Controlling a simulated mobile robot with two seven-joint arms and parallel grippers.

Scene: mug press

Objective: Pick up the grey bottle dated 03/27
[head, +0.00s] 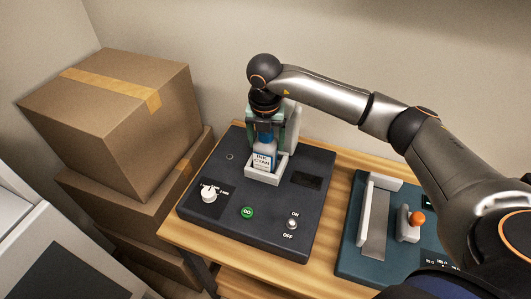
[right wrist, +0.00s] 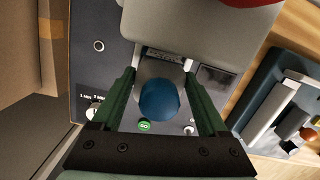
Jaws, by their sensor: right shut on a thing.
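A bottle (head: 264,154) with a blue cap and a pale label stands upright in a white holder (head: 282,168) on a dark control box. The label seems to read "CYAN"; I cannot make out a date. My right gripper (head: 265,128) comes down from above and is shut on the bottle near its top. In the right wrist view the blue cap (right wrist: 160,99) lies between the two green fingers of my right gripper (right wrist: 161,76). My left gripper is not in view.
The dark box (head: 220,213) has a white knob (head: 208,194), a green GO button (head: 247,212) and an ON/OFF switch (head: 292,224). A teal device with an orange-tipped lever (head: 417,219) stands at right. Cardboard boxes (head: 118,120) are stacked at left. Bare wood (head: 318,234) lies between the devices.

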